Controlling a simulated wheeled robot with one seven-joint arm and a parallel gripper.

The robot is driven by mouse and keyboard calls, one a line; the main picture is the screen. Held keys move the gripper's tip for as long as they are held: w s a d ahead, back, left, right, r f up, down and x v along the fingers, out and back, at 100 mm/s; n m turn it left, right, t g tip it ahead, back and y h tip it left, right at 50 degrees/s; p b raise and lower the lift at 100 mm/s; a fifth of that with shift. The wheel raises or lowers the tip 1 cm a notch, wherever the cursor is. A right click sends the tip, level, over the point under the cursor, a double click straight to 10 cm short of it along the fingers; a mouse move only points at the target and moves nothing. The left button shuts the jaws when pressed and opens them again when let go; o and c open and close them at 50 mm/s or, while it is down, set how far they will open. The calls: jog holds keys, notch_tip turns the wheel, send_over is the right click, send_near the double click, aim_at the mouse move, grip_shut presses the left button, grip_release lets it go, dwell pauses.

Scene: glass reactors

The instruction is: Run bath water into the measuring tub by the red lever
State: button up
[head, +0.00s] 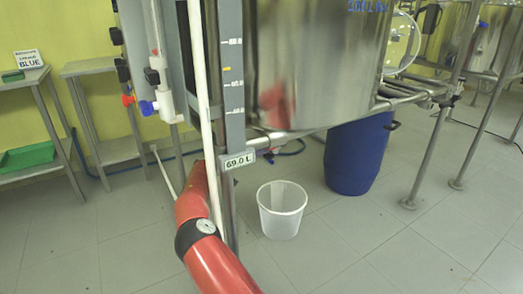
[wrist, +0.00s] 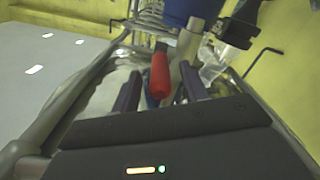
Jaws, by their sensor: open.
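In the wrist view the red lever (wrist: 160,76) shows between the two dark fingers of my gripper (wrist: 161,72). The fingers are open, with a gap on both sides of the lever. I cannot tell its exact depth between them. In the head view my gripper is hidden behind the pipes and scale post. A white tub (head: 282,212) stands upright on the floor below the vessel; I cannot tell whether it is the measuring tub.
A blue lever (head: 147,108) sits beside the red one. A scale post (head: 233,110) carries a plate (head: 239,160) reading 69.0 L. A blue drum (head: 358,155) stands under the vessel. Steel tables (head: 95,68) line the left wall. The tiled floor in front is clear.

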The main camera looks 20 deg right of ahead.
jog(key=shift+w+d, duration=0.1)
jog(key=shift+d, duration=0.5)
grip_shut()
jog(key=shift+f, duration=0.1)
